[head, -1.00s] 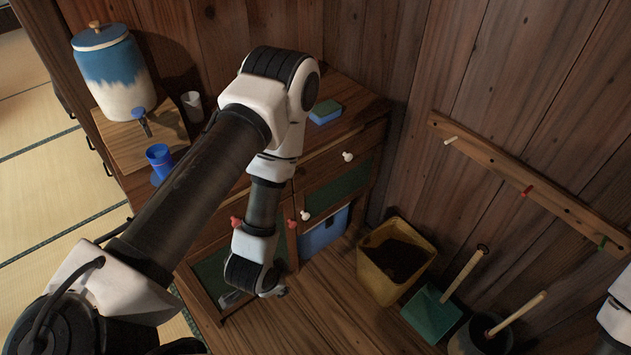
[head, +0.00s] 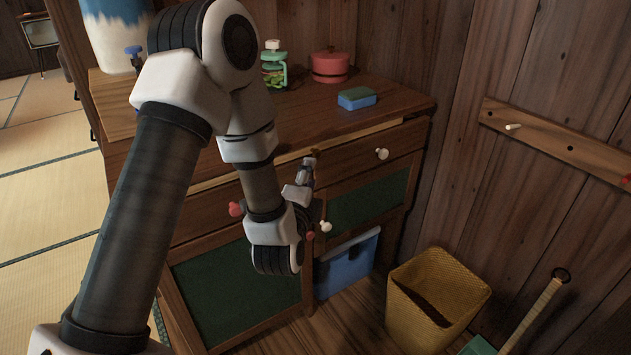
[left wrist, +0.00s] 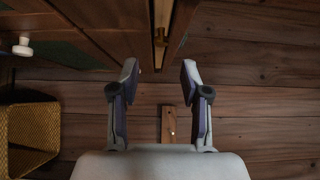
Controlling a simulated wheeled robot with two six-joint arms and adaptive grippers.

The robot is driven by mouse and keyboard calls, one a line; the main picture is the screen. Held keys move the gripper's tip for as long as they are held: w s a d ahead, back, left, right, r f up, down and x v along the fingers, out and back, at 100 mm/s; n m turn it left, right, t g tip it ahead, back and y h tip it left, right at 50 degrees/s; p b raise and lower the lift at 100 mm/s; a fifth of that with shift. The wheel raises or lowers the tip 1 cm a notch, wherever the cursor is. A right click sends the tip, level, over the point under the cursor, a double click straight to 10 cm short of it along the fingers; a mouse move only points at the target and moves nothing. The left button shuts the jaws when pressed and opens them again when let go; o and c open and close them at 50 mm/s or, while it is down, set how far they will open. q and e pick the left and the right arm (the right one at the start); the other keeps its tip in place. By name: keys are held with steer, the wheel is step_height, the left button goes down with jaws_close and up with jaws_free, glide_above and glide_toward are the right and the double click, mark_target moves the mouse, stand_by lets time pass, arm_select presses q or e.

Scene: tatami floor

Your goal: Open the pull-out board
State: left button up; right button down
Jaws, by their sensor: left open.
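The pull-out board shows as a pale strip (head: 384,126) just under the cabinet's top, above the drawers. It looks roughly flush with the front. In the left wrist view its pale edge (left wrist: 160,12) runs upright in the picture, with a small brass pull (left wrist: 161,38) on it. My left gripper (head: 307,166) is in front of the cabinet near the board's height, and its arm hides the board's middle. In the left wrist view the left gripper (left wrist: 159,76) is open and empty, its fingers either side of the strip's line and apart from the pull. My right gripper is not in view.
The drawers have a white knob (head: 382,154) and a red knob (head: 236,209). A sponge (head: 357,98), a red pot (head: 330,66) and a jar stand on the cabinet. A blue bin (head: 346,266) and a yellow basket (head: 436,302) stand low on the right.

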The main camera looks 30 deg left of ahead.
mark_target(316, 155)
arm_select(q)
steer(key=b+x, duration=0.1)
steer(key=x, duration=0.6)
steer(key=shift+w+r, duration=0.1)
steer(key=shift+w, duration=0.05)
jaws_close()
